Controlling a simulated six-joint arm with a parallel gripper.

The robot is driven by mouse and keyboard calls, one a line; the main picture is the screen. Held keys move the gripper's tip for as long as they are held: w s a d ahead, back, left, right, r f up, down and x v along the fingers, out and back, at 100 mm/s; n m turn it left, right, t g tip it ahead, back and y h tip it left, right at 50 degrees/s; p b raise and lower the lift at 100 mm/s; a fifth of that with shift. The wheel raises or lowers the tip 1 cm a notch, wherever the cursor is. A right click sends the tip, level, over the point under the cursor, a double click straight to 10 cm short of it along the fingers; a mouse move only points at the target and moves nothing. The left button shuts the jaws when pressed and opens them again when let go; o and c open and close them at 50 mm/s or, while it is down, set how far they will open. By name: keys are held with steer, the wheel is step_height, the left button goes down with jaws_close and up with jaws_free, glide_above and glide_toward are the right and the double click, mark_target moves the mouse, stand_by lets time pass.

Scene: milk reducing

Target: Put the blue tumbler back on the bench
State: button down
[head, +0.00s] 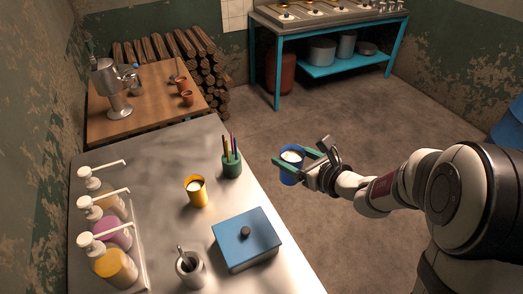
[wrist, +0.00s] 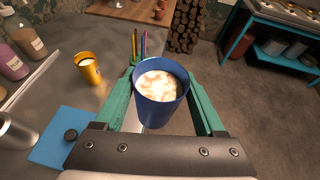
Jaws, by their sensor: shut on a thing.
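The blue tumbler (head: 291,175) is held upright between the green fingers of my gripper (head: 294,166), to the right of the bench edge and over the floor. In the wrist view the tumbler (wrist: 160,105) is between both fingers and holds a whitish, frothy liquid with brown patches. My gripper (wrist: 160,108) is shut on it. The metal-topped bench (head: 155,180) lies to the left in the head view. The tumbler's lower part is partly hidden by the fingers in the wrist view.
On the bench stand a yellow tumbler (head: 196,192) with white contents, a green pen cup (head: 231,164), a blue lidded box (head: 246,240), a metal cup (head: 190,268) and pump bottles (head: 115,266). Bare bench top shows left of the yellow tumbler. A wooden table (head: 150,95) stands behind.

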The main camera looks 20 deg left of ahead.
steer(key=shift+n+g, duration=0.3)
steer(key=shift+n, duration=0.1)
steer(key=shift+s+a+f, duration=0.3)
steer(key=shift+a+f, duration=2.1)
steer(key=shift+f, duration=0.1)
steer(key=shift+s+a+f, duration=0.35)
steer(key=shift+a+f, duration=2)
steer(key=shift+f, duration=0.1)
steer(key=shift+s+a+f, duration=0.3)
steer(key=shift+a+f, duration=2.1)
steer(key=shift+f, duration=0.1)
